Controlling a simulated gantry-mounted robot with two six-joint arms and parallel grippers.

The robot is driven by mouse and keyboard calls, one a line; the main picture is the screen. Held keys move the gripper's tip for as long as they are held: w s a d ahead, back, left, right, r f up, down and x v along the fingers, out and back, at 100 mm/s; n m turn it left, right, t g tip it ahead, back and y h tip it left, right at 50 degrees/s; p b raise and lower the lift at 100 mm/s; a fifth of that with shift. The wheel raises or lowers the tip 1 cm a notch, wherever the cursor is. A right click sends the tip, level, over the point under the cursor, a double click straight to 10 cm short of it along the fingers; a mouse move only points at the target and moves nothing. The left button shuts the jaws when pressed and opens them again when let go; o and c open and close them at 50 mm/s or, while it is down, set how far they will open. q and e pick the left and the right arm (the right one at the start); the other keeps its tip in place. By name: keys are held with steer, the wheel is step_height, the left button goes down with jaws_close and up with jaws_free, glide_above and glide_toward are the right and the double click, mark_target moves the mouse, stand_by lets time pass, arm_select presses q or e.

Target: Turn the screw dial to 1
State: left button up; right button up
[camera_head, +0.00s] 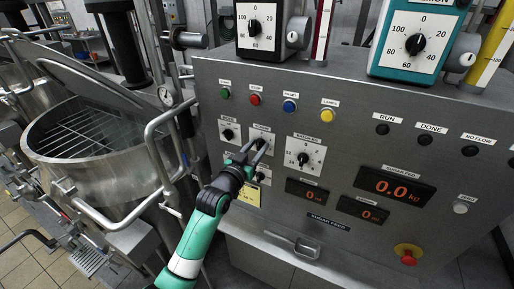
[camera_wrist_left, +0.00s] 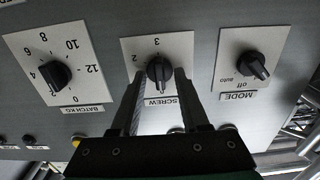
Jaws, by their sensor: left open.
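The screw dial is a black knob on a white plate (camera_wrist_left: 182,48), labelled SCREW, and the wrist view shows it upside down. My left gripper (camera_wrist_left: 160,80) is open, with one finger on each side of the screw knob (camera_wrist_left: 158,68). I cannot tell whether the fingers touch it. In the head view my left gripper (camera_head: 252,152) reaches the panel and partly covers this dial. The knob's exact setting is hard to read. My right gripper is not in view.
The mode dial (camera_wrist_left: 252,65) and the batch kg dial (camera_wrist_left: 55,75) flank the screw dial closely. Several coloured buttons (camera_head: 289,106) sit above on the grey panel (camera_head: 350,110). Digital displays (camera_head: 394,189) are to the right. A steel mixer vessel (camera_head: 95,155) stands at left.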

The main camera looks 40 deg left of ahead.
arm_select(q)
steer(key=shift+w, duration=0.15)
steer(key=shift+c, duration=0.3)
jaws_close()
steer(key=shift+m, duration=0.4)
steer(key=m+b, duration=0.1)
steer(key=m, duration=0.4)
steer(key=shift+d+f, duration=0.1)
steer(key=m, duration=0.6)
stand_by(0.4)
